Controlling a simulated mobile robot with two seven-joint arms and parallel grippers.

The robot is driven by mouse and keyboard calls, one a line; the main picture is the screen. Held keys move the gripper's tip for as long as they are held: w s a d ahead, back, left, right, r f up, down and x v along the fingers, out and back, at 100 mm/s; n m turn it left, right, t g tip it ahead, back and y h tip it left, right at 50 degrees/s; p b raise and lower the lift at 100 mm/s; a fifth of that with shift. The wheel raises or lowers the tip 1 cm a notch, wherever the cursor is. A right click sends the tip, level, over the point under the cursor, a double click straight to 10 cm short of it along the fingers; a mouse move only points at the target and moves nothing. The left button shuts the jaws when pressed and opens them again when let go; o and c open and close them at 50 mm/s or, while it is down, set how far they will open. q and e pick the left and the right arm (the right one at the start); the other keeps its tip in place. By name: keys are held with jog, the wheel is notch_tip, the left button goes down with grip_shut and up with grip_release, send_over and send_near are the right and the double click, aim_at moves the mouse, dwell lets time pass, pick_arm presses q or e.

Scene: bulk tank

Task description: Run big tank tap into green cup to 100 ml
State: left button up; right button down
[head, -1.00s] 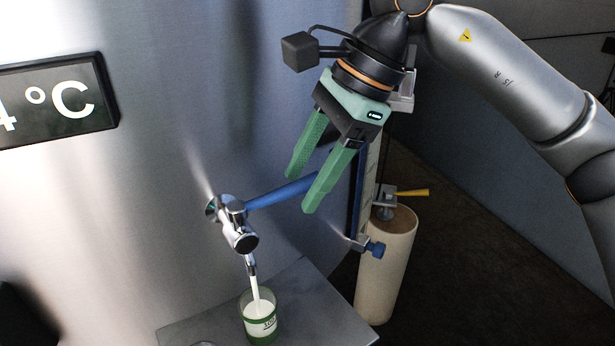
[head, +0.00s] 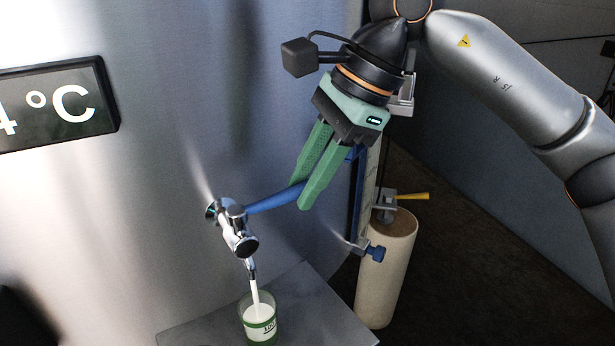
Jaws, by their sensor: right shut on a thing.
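The big tank (head: 160,220) is a shiny steel wall filling the left and middle. Its chrome tap (head: 235,228) has a blue lever (head: 272,201) pointing right and slightly up. My right gripper (head: 303,193) is shut on the blue lever near its outer part. A white stream (head: 254,290) runs from the spout into the green cup (head: 259,321). The cup stands upright below the spout. It holds white liquid, and its level is near the printed mark, which I cannot read exactly. My left gripper is not in view.
The cup stands on a grey shelf (head: 315,312) with bare room to its right. A temperature display (head: 58,103) hangs on the tank at left. A pale cylinder (head: 386,270) with a yellow-handled valve (head: 408,196) and a blue knob (head: 376,254) stands at right.

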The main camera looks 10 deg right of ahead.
dwell(0.8)
jog(key=shift+w+a+r+n+p, duration=0.1)
jog(key=shift+w+r+n+p, duration=0.3)
jog(key=shift+p, duration=0.5)
jog(key=shift+w+a+f+n+g+p, duration=0.1)
jog(key=shift+w+f+n+g+p, duration=0.1)
jog(key=shift+w+n+g+p, duration=0.25)
jog(key=shift+w+a+f+n+g+p, duration=0.15)
jog(key=shift+w+n+p, duration=0.1)
jog(key=shift+n+p, duration=0.35)
jog(key=c, duration=0.7)
grip_release()
